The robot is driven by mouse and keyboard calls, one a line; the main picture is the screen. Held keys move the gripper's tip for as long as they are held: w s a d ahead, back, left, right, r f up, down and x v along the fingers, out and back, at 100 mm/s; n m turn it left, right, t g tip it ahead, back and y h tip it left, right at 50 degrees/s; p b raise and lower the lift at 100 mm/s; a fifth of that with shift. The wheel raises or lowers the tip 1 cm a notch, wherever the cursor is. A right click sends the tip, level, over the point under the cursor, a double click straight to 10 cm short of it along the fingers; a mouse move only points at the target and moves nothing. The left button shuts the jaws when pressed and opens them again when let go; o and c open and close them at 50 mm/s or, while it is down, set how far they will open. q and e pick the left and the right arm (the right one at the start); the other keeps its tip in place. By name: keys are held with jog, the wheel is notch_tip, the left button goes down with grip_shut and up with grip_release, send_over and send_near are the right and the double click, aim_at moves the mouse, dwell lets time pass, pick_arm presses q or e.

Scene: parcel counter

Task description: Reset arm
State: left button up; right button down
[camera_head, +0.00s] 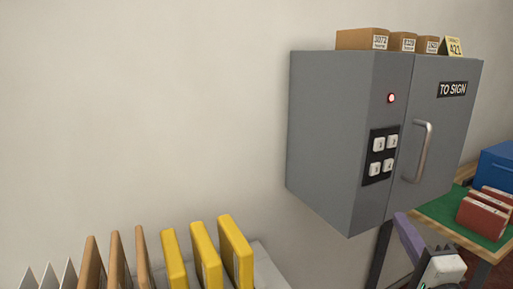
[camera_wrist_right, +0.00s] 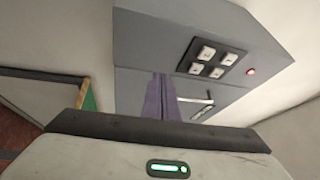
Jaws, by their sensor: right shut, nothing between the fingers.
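My right gripper (camera_head: 402,222) is at the lower right of the head view, just below the grey wall cabinet (camera_head: 325,140). Its purple fingers are shut with nothing between them. In the right wrist view, the fingers (camera_wrist_right: 161,85) point up the picture in front of the cabinet (camera_wrist_right: 150,45), overlapping part of its face. I cannot tell how far the fingertips are from it. My left gripper is in neither view.
The cabinet has a keypad (camera_head: 380,156), a red light (camera_head: 391,98) and a handle (camera_head: 422,152); its door looks shut. Small boxes (camera_head: 358,40) stand on top. Yellow folders (camera_head: 236,252) stand at lower left. A green-topped table (camera_head: 447,211) holds red binders (camera_head: 482,217) and a blue box (camera_head: 498,167).

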jog(key=s+a+f+n+g+y, duration=0.1)
jog(key=s+a+f+n+g, duration=0.2)
jog(key=f, duration=0.5)
jog(key=s+a+f+n+g+y, duration=0.1)
jog(key=s+a+f+n, duration=0.25)
jog(key=f, duration=0.45)
jog(key=s+a+f+n+g+y, duration=0.15)
jog(key=f+n, duration=0.25)
jog(key=f, duration=0.5)
jog(key=s+a+f+n+g, duration=0.3)
jog(key=s+a+f+n, duration=0.1)
jog(key=s+f, duration=0.4)
jog(key=s+a+f+n+g, duration=0.3)
jog(key=s+f, duration=0.4)
jog(key=s, duration=0.3)
jog(key=shift+a+f+n+y, duration=0.35)
jog(key=shift+a+n, duration=0.15)
jog(key=shift+n, duration=0.75)
jog(key=shift+w, duration=0.1)
